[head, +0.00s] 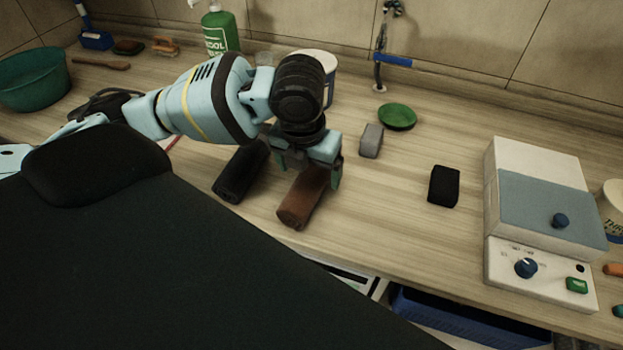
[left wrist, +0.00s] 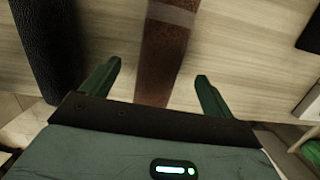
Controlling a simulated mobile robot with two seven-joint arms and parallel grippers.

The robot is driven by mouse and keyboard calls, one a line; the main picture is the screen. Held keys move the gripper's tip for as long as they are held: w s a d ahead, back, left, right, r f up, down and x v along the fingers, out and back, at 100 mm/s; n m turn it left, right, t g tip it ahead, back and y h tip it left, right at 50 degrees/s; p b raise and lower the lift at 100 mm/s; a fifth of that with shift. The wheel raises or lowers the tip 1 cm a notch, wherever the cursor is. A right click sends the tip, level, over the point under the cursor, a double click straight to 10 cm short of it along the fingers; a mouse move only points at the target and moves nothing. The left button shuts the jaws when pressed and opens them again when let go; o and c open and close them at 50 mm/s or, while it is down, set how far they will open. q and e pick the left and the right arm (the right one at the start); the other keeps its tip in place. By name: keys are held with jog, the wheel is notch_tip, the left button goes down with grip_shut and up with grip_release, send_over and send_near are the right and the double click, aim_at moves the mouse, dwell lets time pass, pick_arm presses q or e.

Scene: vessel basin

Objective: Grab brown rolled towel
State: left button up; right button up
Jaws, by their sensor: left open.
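The brown rolled towel (head: 300,203) lies on the wooden counter in the middle of the head view, its near end towards the counter's front edge. My left gripper (head: 308,172) is over its far part. In the left wrist view the brown towel (left wrist: 163,55) runs between the two open green fingers of my left gripper (left wrist: 158,85), with a gap on each side. Whether the fingers reach down beside the towel is hard to tell. My right gripper is not in view.
A black rolled towel (head: 241,174) lies close to the left of the brown one. A grey block (head: 371,141), a green round dish (head: 397,117) and a black block (head: 443,187) lie to the right. A white-and-blue device (head: 545,220) stands further right. The counter between is clear.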

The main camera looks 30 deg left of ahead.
aim_at(310, 172)
pick_arm(q)
jog(key=f, duration=0.1)
jog(key=w+f, duration=0.1)
jog(key=f, duration=0.2)
jog(key=shift+w+a+f, duration=0.2)
jog(key=shift+a+f, duration=0.05)
jog(key=shift+f, duration=0.1)
jog(key=c, duration=1.1)
notch_tip(310, 172, up, 10)
jog(key=shift+r, duration=0.1)
